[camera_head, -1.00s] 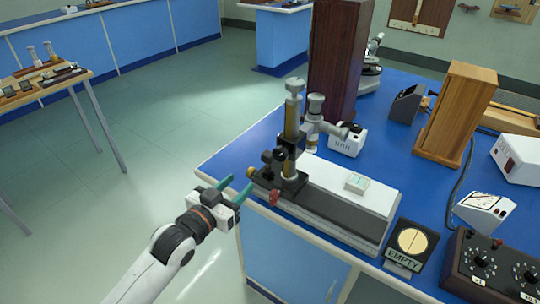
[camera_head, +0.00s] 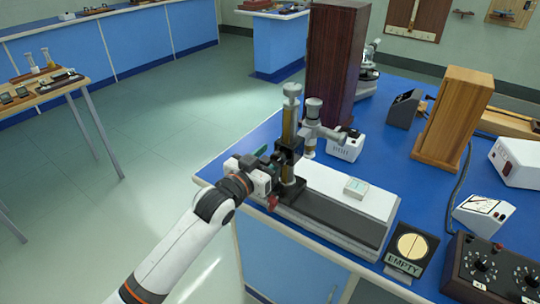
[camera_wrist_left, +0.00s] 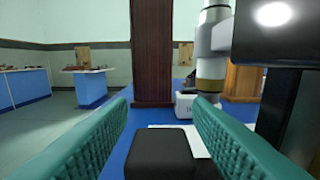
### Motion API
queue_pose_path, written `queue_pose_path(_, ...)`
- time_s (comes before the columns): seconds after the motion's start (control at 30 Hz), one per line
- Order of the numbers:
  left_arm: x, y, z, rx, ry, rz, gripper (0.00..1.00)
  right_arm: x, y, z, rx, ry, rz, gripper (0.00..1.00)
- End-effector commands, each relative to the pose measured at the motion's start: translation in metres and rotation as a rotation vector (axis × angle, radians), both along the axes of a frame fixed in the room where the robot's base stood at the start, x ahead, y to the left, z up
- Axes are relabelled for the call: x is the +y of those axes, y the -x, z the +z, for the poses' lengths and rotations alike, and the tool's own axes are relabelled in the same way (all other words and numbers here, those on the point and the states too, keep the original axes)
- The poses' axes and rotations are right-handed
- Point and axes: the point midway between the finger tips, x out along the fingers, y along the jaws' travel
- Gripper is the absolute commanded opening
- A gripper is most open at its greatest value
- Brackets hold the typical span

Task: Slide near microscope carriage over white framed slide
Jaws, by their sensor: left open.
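The near microscope carriage (camera_head: 289,186) is black and carries an upright brass-and-grey microscope (camera_head: 289,118). It stands at the left end of a long bench rail (camera_head: 335,212). The white framed slide (camera_head: 356,186), with a pale green centre, lies on the white top to the carriage's right. My left gripper (camera_head: 268,160) is at the carriage's left side and partly hides it. In the left wrist view its green fingers (camera_wrist_left: 160,115) are apart, with a black block (camera_wrist_left: 170,153) low between and ahead of them. I cannot tell whether they touch it. My right gripper is not in view.
An "EMPTY" sign (camera_head: 405,262) stands by the rail's right end. A dark wooden box (camera_head: 335,65) and a small white device (camera_head: 346,147) stand behind the microscope. A black control box (camera_head: 490,270) is at the lower right. Open floor lies left of the bench.

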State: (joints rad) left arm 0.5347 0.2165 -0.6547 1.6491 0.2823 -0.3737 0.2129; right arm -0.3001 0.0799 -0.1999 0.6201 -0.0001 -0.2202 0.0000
Motion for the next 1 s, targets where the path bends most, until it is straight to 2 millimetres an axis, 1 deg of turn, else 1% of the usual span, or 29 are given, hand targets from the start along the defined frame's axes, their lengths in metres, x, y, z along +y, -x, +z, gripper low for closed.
queue_pose_path(0.3,-0.002,-0.003,0.0,-0.001,0.001,0.0,0.45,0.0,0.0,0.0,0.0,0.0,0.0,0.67)
queue_pose_path(0.37,-0.002,-0.003,0.0,-0.001,0.001,0.0,0.37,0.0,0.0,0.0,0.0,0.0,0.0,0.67)
queue_pose_path(0.5,-0.002,-0.002,0.0,0.0,0.0,0.0,0.14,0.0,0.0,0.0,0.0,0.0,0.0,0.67)
queue_pose_path(0.6,-0.002,-0.002,0.0,0.0,0.0,0.0,0.0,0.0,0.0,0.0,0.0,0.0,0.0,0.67)
queue_pose_path(0.77,-0.003,-0.002,0.0,0.001,0.001,-0.001,0.0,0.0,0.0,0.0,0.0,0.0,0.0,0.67)
queue_pose_path(0.83,-0.007,0.001,0.001,0.003,0.003,-0.003,0.0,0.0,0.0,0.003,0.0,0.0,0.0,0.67)
queue_pose_path(0.93,-0.024,0.013,0.002,0.007,0.006,-0.007,0.0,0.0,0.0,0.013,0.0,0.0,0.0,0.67)
queue_pose_path(1.0,-0.04,0.025,0.003,0.009,0.008,-0.008,0.0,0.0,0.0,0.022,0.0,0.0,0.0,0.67)
